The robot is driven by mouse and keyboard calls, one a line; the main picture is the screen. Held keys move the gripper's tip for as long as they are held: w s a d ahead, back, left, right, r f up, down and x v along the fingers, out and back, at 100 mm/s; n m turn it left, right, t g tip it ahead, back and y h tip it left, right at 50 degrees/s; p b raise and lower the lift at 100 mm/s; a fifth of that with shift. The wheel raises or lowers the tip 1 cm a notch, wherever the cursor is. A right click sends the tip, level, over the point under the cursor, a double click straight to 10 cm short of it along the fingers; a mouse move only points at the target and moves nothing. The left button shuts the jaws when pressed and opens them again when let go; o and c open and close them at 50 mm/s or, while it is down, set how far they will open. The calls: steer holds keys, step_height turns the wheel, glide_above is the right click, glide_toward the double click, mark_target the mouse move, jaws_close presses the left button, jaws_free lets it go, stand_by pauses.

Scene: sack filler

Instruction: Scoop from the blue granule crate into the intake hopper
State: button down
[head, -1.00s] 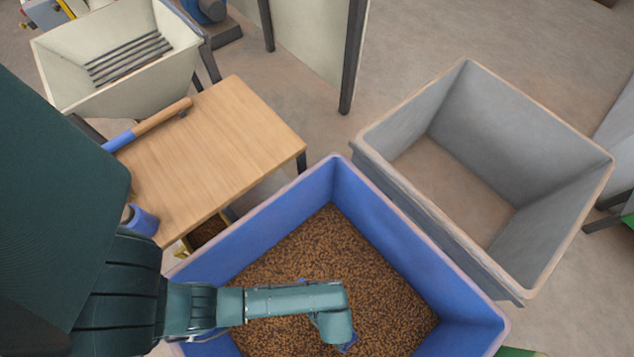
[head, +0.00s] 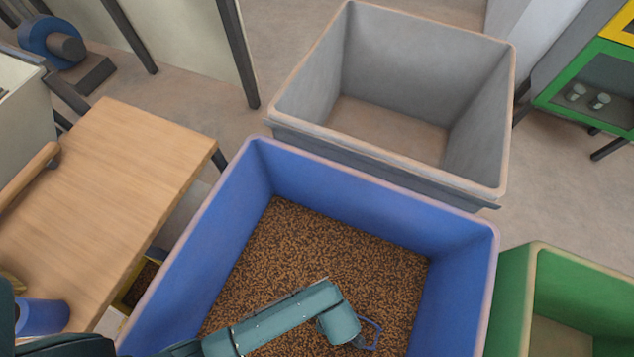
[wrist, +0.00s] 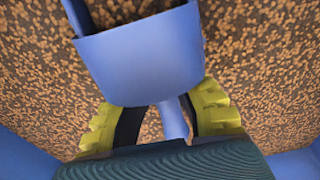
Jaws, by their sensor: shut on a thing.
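The blue granule crate (head: 205,235) stands in front of my arm in the head view, with brown granules (head: 330,240) over its floor. My gripper (wrist: 172,118) is shut on the handle of a blue scoop (wrist: 140,62), with one yellow finger on each side. In the head view my arm reaches down into the crate, and only a small part of the scoop (head: 374,334) shows. The granules lie behind the scoop in the wrist view. I cannot tell whether the scoop holds any. The pale intake hopper (head: 25,110) is cut off at the left edge.
A wooden table (head: 110,190) stands left of the crate, with a wooden-handled tool (head: 28,178) and a blue cup-like object (head: 42,316). An empty grey crate (head: 285,122) adjoins behind. A green crate (head: 514,295) stands at the right, a green cabinet (head: 575,115) beyond.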

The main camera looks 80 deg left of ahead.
steer(key=s+a+r+p, duration=0.1)
steer(key=s+r+p, duration=0.1)
steer(key=r+p, duration=1.9)
steer(key=s+a+r+t+p, duration=0.1)
steer(key=s+r+p, duration=0.1)
steer(key=r+p, duration=1.9)
steer(key=p, duration=0.4)
steer(key=shift+a+r+h, duration=0.2)
steer(key=shift+a+h, duration=0.1)
steer(key=shift+h, duration=0.1)
